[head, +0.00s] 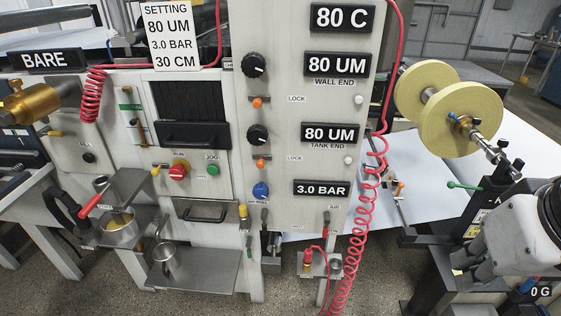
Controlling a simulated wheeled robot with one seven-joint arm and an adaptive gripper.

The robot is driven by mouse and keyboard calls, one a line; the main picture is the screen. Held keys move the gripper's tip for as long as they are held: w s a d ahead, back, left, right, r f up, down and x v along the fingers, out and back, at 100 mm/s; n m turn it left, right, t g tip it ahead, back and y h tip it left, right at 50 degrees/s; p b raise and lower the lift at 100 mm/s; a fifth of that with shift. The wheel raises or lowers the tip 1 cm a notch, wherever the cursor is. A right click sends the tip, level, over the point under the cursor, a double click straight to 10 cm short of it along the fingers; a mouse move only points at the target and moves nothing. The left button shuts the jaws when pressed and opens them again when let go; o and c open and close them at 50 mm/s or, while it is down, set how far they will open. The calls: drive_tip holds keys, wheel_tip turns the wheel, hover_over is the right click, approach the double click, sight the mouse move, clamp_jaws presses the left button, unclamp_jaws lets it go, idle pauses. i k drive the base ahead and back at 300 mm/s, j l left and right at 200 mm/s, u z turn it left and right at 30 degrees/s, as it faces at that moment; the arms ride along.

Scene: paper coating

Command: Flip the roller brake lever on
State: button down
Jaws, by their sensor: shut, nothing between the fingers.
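A lever with a green knob (455,184) sticks out to the left from the black bracket (497,190) under the roller shaft at the right. I can read no brake label on it. The roller (459,108) has two large pale yellow discs on a metal shaft above the bracket. My gripper (466,264) is at the lower right, below the green-knobbed lever and apart from it. Its grey fingers are shut and empty, pointing left. My white arm hides part of the bracket and the stand behind it.
A light control panel (310,165) with knobs and displays fills the middle. A coiled red hose (368,200) hangs at its right edge. A white sheet (420,165) lies behind the lever. Metal cups and a shelf (205,270) stand at the lower left.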

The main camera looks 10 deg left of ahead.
sight(248, 244)
drive_tip(key=k+j+z, duration=0.1)
drive_tip(key=j, duration=0.3)
drive_tip(key=k+j+z, duration=0.15)
drive_tip(key=j, duration=0.25)
drive_tip(key=j+z, duration=0.1)
drive_tip(key=j, duration=0.25)
drive_tip(key=k+j+z, duration=0.1)
drive_tip(key=j, duration=0.25)
drive_tip(key=k, duration=0.1)
